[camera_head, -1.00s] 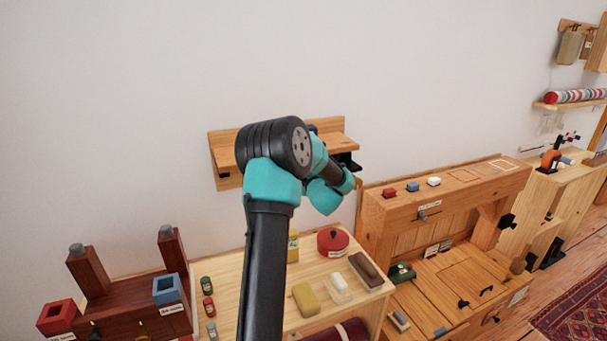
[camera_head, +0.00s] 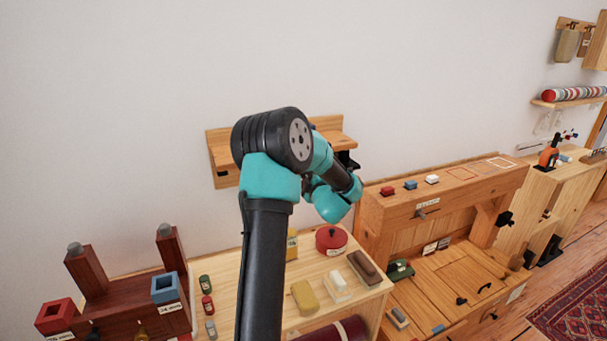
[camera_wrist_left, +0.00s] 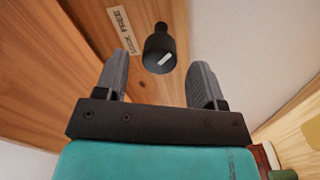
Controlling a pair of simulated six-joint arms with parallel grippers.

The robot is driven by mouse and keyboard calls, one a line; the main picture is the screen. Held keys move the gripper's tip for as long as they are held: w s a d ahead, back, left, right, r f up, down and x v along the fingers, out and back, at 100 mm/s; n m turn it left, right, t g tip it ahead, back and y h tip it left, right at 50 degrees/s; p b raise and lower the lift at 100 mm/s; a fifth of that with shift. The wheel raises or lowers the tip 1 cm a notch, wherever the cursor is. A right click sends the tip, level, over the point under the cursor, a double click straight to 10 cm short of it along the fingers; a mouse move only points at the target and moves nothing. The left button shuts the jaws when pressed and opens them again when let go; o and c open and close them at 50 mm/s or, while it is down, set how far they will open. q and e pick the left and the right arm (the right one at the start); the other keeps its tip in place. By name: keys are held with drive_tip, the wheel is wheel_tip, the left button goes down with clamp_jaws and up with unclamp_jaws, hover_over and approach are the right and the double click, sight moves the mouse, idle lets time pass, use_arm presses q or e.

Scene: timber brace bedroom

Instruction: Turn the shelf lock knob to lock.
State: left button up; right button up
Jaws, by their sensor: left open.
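The wooden wall shelf (camera_head: 222,158) is in the middle of the head view, partly covered by my left arm. In the left wrist view the black lock knob (camera_wrist_left: 157,42) stands out from a wooden face, with a white pointer mark on its end. A small label (camera_wrist_left: 124,31) reading "LOCK FREE" is beside it. My left gripper (camera_wrist_left: 158,63) is open, one finger on each side of the knob in that view. Gaps show between the knob and both fingers; how deep the knob lies between them is unclear. My right gripper is not in view.
Below the shelf, a light wooden table (camera_head: 226,284) holds a red pot (camera_head: 331,238), soap-like blocks and small jars. A larger wooden bench (camera_head: 385,215) is to the right. A dark wooden stand (camera_head: 110,300) is at lower left. The wall above is bare.

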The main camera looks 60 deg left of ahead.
use_arm(q)
drive_tip(key=s+d, duration=0.1)
drive_tip(key=d, duration=0.5)
drive_tip(key=shift+d, duration=0.35)
drive_tip(key=shift+f, duration=0.15)
